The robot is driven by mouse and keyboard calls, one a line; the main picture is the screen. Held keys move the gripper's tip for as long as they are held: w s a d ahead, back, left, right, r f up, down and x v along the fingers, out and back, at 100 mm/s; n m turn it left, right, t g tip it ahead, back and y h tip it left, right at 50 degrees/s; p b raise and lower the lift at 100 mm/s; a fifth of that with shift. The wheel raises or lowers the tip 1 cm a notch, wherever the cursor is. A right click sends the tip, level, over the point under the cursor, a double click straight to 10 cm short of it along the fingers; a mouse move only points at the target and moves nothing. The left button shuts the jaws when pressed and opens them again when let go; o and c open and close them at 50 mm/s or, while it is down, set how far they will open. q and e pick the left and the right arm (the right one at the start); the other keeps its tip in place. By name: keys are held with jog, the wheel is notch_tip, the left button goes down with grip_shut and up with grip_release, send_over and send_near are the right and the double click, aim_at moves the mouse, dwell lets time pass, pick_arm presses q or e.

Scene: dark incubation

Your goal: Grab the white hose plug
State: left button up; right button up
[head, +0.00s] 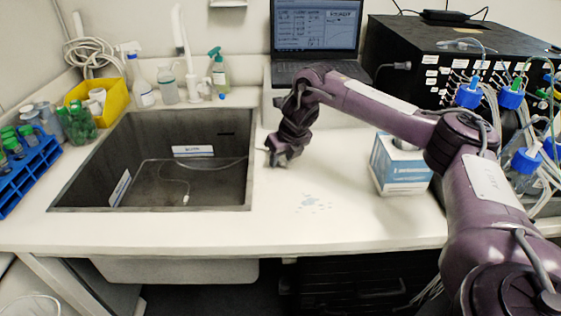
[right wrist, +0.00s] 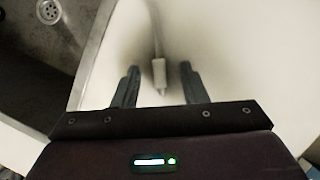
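A white hose plug (right wrist: 159,74) on a thin pale hose lies on the white counter in the right wrist view. It is between the two dark fingers of my right gripper (right wrist: 159,82), with a gap on each side. In the head view my right gripper (head: 279,158) points down at the counter, just right of the sink; the plug there is hidden by it. A thin hose also runs in the sink, with a small white end (head: 186,199) on the sink floor. My left gripper is not in view.
The dark sink (head: 150,207) lies left of my right gripper. A blue and white box (head: 400,175) stands to the right. A laptop (head: 315,35) and a black device (head: 450,50) are behind. The front counter is clear.

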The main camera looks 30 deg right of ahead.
grip_shut()
jog(key=shift+r, duration=0.15)
dwell(0.4)
